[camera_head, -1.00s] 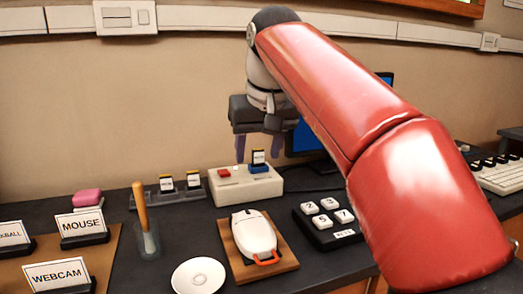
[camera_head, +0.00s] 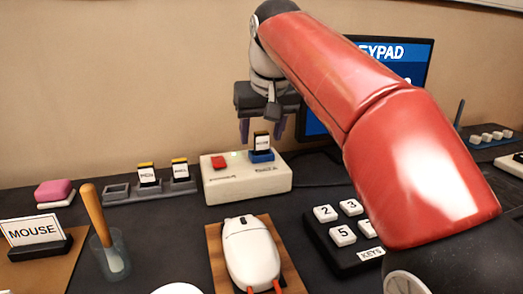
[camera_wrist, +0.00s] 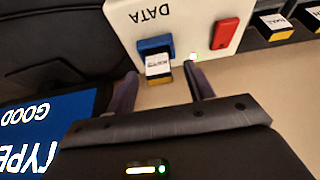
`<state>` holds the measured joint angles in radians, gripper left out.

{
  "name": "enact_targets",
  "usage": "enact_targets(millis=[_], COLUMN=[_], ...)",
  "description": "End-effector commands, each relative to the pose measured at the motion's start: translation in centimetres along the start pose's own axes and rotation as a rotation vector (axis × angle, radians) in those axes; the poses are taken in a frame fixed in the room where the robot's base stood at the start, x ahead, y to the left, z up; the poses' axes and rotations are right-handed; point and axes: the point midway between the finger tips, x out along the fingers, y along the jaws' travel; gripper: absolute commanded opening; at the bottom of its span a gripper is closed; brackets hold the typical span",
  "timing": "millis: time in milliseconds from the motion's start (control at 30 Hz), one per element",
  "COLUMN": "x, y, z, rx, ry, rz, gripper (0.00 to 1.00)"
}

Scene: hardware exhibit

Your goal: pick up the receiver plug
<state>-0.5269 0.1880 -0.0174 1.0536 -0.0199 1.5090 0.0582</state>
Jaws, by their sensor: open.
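A small dark plug with a white label (camera_head: 261,141) stands upright in a blue socket (camera_head: 262,156) on a white box (camera_head: 245,180). Its label is too small to read, so I cannot tell whether it is the receiver plug. Two similar plugs with yellow tops, the left one (camera_head: 147,174) and the right one (camera_head: 180,169), stand in a dark rack. My gripper (camera_head: 261,134) is open and empty, pointing down over the blue socket. In the wrist view, the socketed plug (camera_wrist: 158,66) shows between the two fingertips (camera_wrist: 162,76), apart from both.
The white box has a red button (camera_head: 219,162) and a lit green light. A monitor (camera_head: 405,75) stands behind my arm. A mouse (camera_head: 251,252) on a wooden board, a keypad (camera_head: 343,235) and a cup with a wooden-handled tool (camera_head: 110,255) are nearer.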

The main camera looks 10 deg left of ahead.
Motion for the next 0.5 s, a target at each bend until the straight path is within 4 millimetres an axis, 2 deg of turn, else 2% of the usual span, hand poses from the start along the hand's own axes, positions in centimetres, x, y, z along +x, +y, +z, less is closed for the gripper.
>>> enact_targets(millis=[33, 100, 367, 400, 500], x=[0.88, 1.43, 1.69, 1.69, 1.68], y=[0.03, 0.02, 0.02, 0.02, 0.02], z=[0.10, 0.08, 0.00, 0.00, 0.00], rx=[0.000, 0.000, 0.000, 0.000, -0.001], ry=[-0.001, 0.000, 0.001, 0.001, 0.001], rz=[0.000, 0.000, 0.000, 0.000, 0.000], gripper=[0.53, 0.53, 0.53, 0.51, 0.38])
